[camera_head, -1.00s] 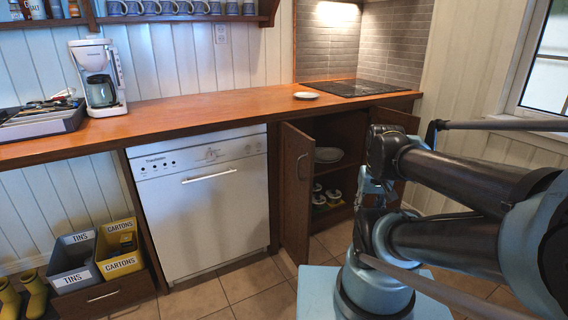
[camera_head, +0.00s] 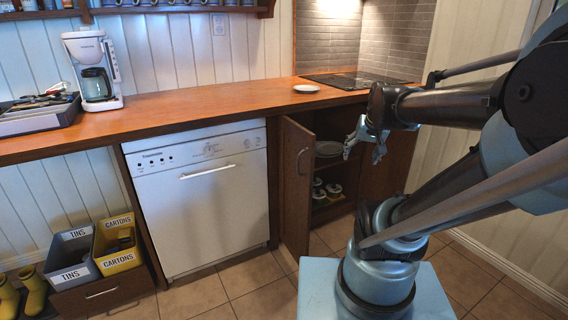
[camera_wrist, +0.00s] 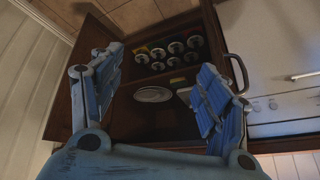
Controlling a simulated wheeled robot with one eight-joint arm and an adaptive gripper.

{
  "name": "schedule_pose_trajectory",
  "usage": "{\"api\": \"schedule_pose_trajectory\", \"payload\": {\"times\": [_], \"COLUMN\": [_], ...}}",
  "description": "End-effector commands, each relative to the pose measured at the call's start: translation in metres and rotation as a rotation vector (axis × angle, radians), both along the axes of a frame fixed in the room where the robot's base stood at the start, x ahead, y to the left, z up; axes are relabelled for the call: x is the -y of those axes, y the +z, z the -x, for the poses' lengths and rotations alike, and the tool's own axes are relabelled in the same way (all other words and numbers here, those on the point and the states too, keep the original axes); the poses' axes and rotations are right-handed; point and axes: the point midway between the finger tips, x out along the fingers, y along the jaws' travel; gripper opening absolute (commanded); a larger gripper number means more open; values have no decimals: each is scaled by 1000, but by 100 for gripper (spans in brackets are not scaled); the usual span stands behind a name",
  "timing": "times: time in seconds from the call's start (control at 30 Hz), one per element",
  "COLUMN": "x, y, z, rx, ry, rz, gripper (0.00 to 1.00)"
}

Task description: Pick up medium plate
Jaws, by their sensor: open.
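A pale plate (camera_head: 328,149) lies on a shelf inside the open cupboard, below and apart from a small white plate (camera_head: 306,88) on the counter. The cupboard plate shows in the wrist view (camera_wrist: 152,94), lying between my fingers, with another pale round item (camera_wrist: 185,92) partly hidden by the right finger. I cannot tell which plate is the medium one. My gripper (camera_head: 362,152) is open and empty in front of the cupboard opening. The wrist view shows its blue fingers (camera_wrist: 158,68) spread wide, apart from the plate.
The open left cupboard door (camera_head: 296,185) stands out beside the opening. Several tins (camera_wrist: 172,52) sit on the lower shelf. The white dishwasher (camera_head: 200,205) is left of the door. A coffee maker (camera_head: 92,70) and utensil tray (camera_head: 38,122) stand on the counter.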

Motion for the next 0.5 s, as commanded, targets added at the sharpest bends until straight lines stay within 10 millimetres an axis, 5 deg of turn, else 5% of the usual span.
{"api": "schedule_pose_trajectory", "payload": {"times": [0.2, 0.5], "x": [-16, -42], "y": [28, 34], "z": [-68, -140], "rx": [48, -1], "ry": [-98, -245], "rz": [-146, -385], "gripper": [69, 69]}}
